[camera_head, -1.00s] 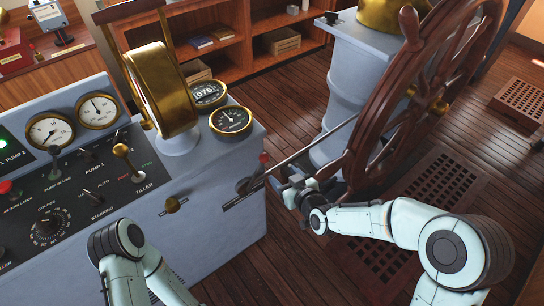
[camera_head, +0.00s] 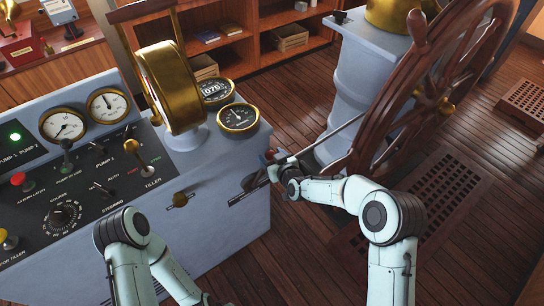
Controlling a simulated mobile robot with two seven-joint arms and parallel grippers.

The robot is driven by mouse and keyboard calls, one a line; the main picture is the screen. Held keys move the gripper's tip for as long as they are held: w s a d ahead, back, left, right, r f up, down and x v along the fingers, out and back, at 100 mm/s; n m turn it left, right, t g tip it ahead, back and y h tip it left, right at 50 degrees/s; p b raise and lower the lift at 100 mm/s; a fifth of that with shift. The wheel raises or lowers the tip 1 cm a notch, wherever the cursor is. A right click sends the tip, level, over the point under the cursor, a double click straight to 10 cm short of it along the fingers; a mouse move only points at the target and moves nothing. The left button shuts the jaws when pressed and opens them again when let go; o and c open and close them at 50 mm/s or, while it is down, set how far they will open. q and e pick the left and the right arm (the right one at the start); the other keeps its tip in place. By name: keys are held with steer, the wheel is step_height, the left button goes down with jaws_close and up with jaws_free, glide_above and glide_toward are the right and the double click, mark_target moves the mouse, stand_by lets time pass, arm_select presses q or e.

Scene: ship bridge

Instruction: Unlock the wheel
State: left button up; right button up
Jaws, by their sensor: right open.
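The wooden ship's wheel (camera_head: 412,95) stands at the right on a grey pedestal (camera_head: 362,75), with a brass hub. A lever with a red grip (camera_head: 269,156) rises from a slot (camera_head: 248,191) in the right side of the grey console. A thin metal rod (camera_head: 335,135) runs between that area and the wheel. My right gripper (camera_head: 268,170) is open at the lever's red grip; its fingers partly hide the lever, and I cannot tell whether they touch it. My left arm reaches down at the bottom, with only a dark bit of its gripper (camera_head: 212,300) at the edge.
The console (camera_head: 215,215) carries gauges (camera_head: 63,126), knobs, a tiller lever (camera_head: 135,150) and a brass telegraph (camera_head: 172,85). A floor grating (camera_head: 440,195) lies under the wheel. Shelves with books and crates (camera_head: 290,38) stand behind. Open plank floor lies between console and wheel.

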jaws_close()
steer(key=shift+s+a+r+n+t+b, duration=0.3)
steer(key=shift+s+a+b, duration=0.1)
steer(key=shift+a+b, duration=0.25)
steer(key=s+a+n+b, duration=0.1)
steer(key=s+a+r+n+t+h+b, duration=0.1)
steer(key=a, duration=0.1)
steer(key=s+a+n, duration=0.1)
steer(key=s+a, duration=0.1)
steer(key=shift+a+r+n+t+h+b, duration=0.15)
steer(key=shift+n+t+h+b, duration=0.15)
steer(key=shift+t+b, duration=0.1)
steer(key=s+a+n, duration=0.1)
steer(key=s+a+f+n+t+b, duration=0.1)
steer(key=a, duration=0.1)
steer(key=s+a+n+t+b, duration=0.1)
steer(key=a, duration=0.1)
steer(key=shift+s+f+n+h, duration=0.25)
steer(key=shift+s+n+h, duration=0.05)
steer(key=shift+s+n, duration=0.1)
steer(key=shift+s+a+f+n+t+b, duration=0.25)
steer(key=shift+s+a+f+n+b, duration=0.05)
steer(key=shift+a+n, duration=0.15)
steer(key=shift+s+a+f+n+t+b, duration=0.25)
steer(key=shift+s+a+f+n, duration=0.1)
steer(key=shift+a, duration=0.1)
jaws_free()
